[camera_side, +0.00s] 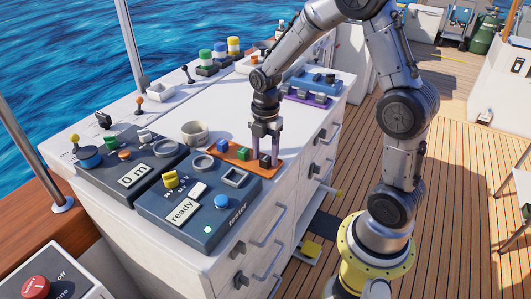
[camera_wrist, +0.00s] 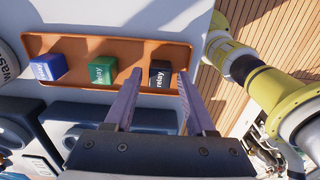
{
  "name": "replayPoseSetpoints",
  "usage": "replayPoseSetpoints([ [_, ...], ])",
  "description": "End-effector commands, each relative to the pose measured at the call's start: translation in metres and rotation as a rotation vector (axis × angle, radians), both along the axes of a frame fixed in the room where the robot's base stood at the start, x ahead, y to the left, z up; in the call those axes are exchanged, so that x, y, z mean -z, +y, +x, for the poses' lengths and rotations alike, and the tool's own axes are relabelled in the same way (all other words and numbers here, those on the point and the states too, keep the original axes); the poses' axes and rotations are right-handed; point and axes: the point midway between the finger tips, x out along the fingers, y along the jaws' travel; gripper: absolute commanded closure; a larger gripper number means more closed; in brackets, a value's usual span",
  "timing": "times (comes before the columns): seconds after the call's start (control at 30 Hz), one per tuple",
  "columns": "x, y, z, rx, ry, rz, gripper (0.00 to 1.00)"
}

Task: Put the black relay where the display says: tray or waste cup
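The black relay (camera_side: 265,160) sits at the right end of the orange tray (camera_side: 241,165); it also shows in the wrist view (camera_wrist: 160,73). My gripper (camera_side: 266,150) points down over that end of the tray. In the wrist view its fingers (camera_wrist: 159,76) are apart, one on each side of the black relay, with a visible gap at the left finger. The tester's display (camera_side: 183,212) reads "ready". The waste cup (camera_side: 195,134) stands behind the tray, and its lettered edge shows in the wrist view (camera_wrist: 10,65).
A green relay (camera_wrist: 102,71) and a blue relay (camera_wrist: 48,67) share the tray. The tester (camera_side: 215,220) with its knobs and square socket (camera_side: 235,177) lies in front. A "0 m" unit (camera_side: 133,176) is at left. A purple tray (camera_side: 306,97) is behind right.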

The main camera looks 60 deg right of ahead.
Motion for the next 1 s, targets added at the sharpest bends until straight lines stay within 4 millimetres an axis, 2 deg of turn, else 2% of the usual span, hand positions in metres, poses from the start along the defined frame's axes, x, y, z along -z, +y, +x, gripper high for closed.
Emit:
replayPoseSetpoints([
  [0.33,-0.002,0.000,0.000,0.000,0.000,0.000,0.36],
  [0.47,-0.012,0.000,0.001,0.000,-0.004,-0.001,0.36],
  [0.8,-0.079,0.000,0.001,0.000,-0.006,-0.002,0.36],
  [1.0,-0.110,0.000,0.001,0.000,-0.003,-0.001,0.36],
])
